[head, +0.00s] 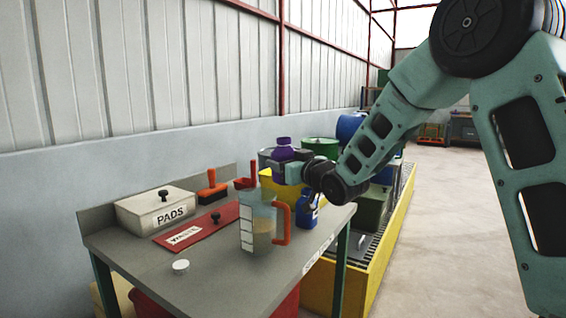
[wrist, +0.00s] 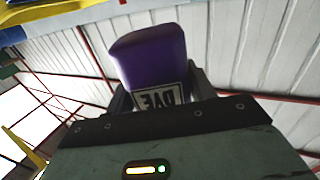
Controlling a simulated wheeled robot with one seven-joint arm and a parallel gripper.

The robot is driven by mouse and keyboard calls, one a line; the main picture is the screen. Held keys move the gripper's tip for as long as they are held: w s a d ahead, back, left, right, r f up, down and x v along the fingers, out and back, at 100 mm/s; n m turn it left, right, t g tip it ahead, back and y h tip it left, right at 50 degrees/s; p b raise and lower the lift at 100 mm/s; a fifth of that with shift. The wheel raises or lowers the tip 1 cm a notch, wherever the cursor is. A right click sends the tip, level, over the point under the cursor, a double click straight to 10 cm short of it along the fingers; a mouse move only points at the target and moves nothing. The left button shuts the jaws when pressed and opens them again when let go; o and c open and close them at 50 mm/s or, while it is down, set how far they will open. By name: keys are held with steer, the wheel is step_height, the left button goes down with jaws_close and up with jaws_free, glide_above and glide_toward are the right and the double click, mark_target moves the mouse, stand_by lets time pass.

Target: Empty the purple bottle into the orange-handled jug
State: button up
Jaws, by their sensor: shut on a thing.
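The purple bottle (head: 283,153) is held in my gripper (head: 290,171), above and behind the jug in the head view. It looks roughly upright, with its purple top upward. In the wrist view the purple bottle (wrist: 152,58) sits between the fingers, with a white label reading DYE upside down. The jug (head: 258,222) is clear, with an orange handle on its right, and stands upright near the table's right edge. A tan patch shows low inside it; I cannot tell its exact level. The gripper partly hides the bottle.
A white disc (head: 180,267) lies near the front of the table (head: 215,275). Drums and yellow containers stand behind.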

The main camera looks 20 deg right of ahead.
mark_target(288, 152)
steer(key=shift+r, duration=0.1)
steer(key=shift+r+p, duration=0.75)
steer(key=shift+r, duration=0.7)
